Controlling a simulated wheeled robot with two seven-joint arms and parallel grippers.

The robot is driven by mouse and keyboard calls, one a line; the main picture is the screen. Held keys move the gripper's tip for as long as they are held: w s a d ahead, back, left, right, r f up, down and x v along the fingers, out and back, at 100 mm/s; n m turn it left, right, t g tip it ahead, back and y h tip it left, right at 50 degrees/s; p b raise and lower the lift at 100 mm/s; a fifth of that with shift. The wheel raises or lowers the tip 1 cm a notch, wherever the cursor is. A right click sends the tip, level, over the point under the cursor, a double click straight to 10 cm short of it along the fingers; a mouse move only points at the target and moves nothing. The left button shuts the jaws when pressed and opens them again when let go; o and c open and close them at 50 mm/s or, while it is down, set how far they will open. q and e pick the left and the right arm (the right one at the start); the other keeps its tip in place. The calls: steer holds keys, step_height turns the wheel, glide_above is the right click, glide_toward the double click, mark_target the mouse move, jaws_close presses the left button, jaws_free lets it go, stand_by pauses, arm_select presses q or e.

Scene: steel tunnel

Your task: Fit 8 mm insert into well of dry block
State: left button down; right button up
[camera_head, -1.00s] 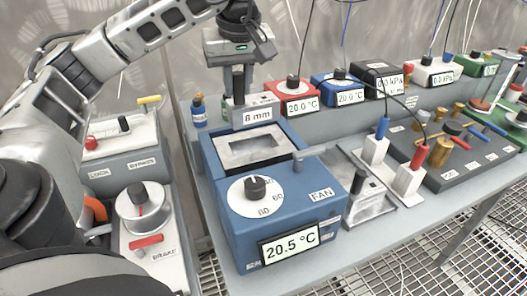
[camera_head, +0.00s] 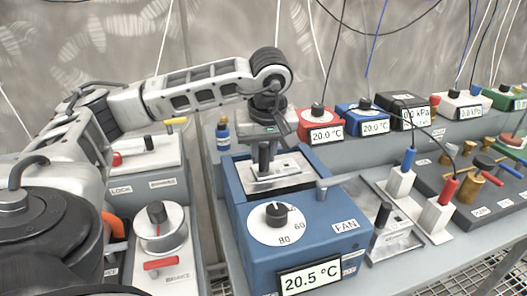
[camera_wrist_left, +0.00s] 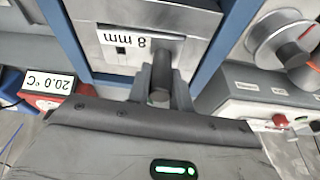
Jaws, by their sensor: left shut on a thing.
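The blue dry block (camera_head: 305,240) stands on the bench with its 20.5 °C display facing me. The silver 8 mm insert (camera_head: 287,165) is at the well in its top, over or partly in the opening; I cannot tell how deep it sits. The metal well rim (camera_head: 262,187) shows at its front. My left gripper (camera_head: 265,158) points down and is shut on the insert's upright post. In the left wrist view the gripper (camera_wrist_left: 160,88) closes around the dark post, and the insert (camera_wrist_left: 170,48) with its 8 mm label lies between the block's blue sides. My right gripper is not in view.
A red 20.0 °C box (camera_head: 318,124) and a blue one (camera_head: 362,118) stand behind the block. A small blue bottle (camera_head: 223,134) is at the back left.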

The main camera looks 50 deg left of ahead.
arm_select(q)
steer(key=c, duration=1.3)
jaws_free()
steer(key=shift+o, duration=0.2)
steer(key=shift+r, duration=0.1)
steer(key=p+v, duration=0.3)
steer(key=v, duration=0.9)
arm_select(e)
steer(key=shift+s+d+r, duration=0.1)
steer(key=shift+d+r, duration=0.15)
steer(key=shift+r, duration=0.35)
